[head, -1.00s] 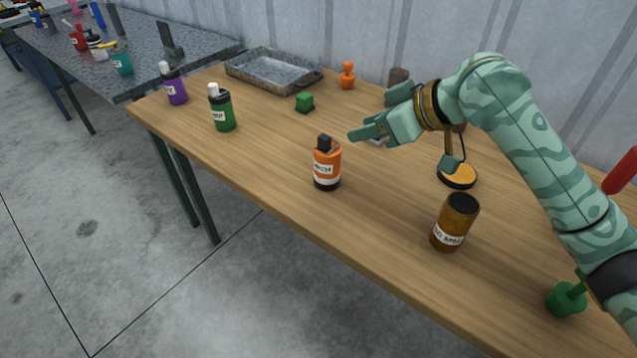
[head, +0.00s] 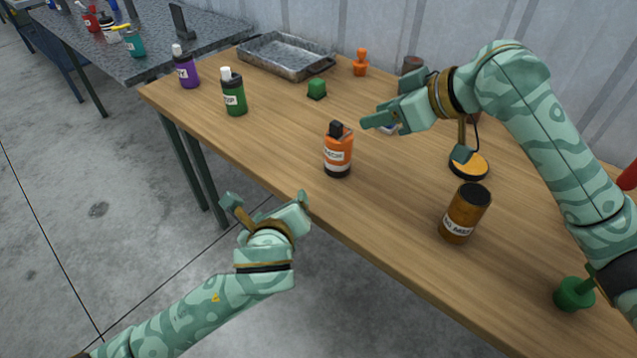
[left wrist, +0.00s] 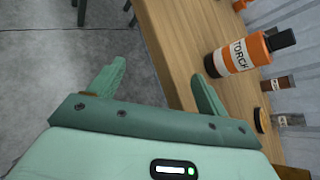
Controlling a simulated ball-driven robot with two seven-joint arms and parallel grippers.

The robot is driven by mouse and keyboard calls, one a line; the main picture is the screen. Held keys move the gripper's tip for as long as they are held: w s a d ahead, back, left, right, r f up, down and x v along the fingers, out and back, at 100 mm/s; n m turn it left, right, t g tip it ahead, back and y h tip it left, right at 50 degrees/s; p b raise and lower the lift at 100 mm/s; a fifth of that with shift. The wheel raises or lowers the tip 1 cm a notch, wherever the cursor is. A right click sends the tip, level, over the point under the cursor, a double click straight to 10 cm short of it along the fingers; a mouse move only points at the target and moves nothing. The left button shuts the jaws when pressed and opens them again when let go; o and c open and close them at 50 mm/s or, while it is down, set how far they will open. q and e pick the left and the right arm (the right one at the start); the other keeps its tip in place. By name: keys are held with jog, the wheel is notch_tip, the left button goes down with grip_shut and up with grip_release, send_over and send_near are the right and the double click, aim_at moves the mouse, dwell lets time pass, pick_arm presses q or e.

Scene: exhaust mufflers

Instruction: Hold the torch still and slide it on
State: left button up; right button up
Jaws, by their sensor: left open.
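My left gripper (head: 266,198) is open and empty, in front of the table edge and to the left of the torch. In the left wrist view its fingers (left wrist: 155,75) are spread, with the torch up and to the right. My right gripper (head: 387,104) is open above the table, behind and right of the torch. A small pale object (head: 389,128) is partly hidden under it.
A brown labelled jar (head: 465,214) and a black-and-orange disc (head: 468,167) stand to the right. Table around the torch is clear.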

aim_at(335, 159)
pick_arm(q)
jog(key=d+r+m+t+h, duration=0.1)
jog(key=d+r+m+h, duration=0.3)
jog(key=d+r+m, duration=0.4)
jog(key=shift+m, duration=0.5)
jog(key=x, duration=1)
jog(key=a+x, duration=0.1)
jog(key=x, duration=0.4)
jog(key=shift+w+d+f, duration=0.1)
jog(key=shift+w+f, duration=0.05)
jog(key=shift+w, duration=0.3)
jog(key=c, duration=1.1)
